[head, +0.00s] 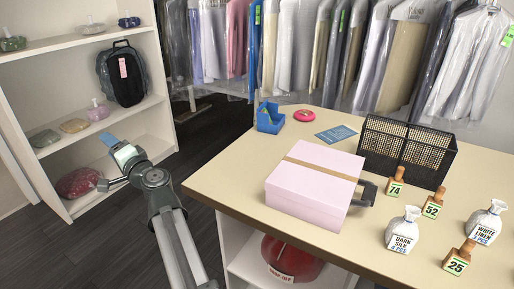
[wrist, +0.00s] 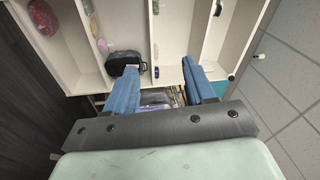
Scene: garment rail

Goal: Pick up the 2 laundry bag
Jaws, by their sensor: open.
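Two small white laundry bags with tied necks stand on the table (head: 230,185) at the right of the head view. The nearer bag (head: 402,232) reads "DARK SILK" and the farther bag (head: 487,222) reads "WHITE LINEN". My gripper (head: 110,141) is at the left, off the table and in front of the shelf, far from both bags. In the wrist view, its blue fingers (wrist: 160,82) are spread apart with nothing between them. Neither bag shows there.
Number tags 74 (head: 396,183), 52 (head: 433,205) and 25 (head: 458,260) stand around the bags. Garments (head: 300,45) hang behind. The table's left corner is clear.

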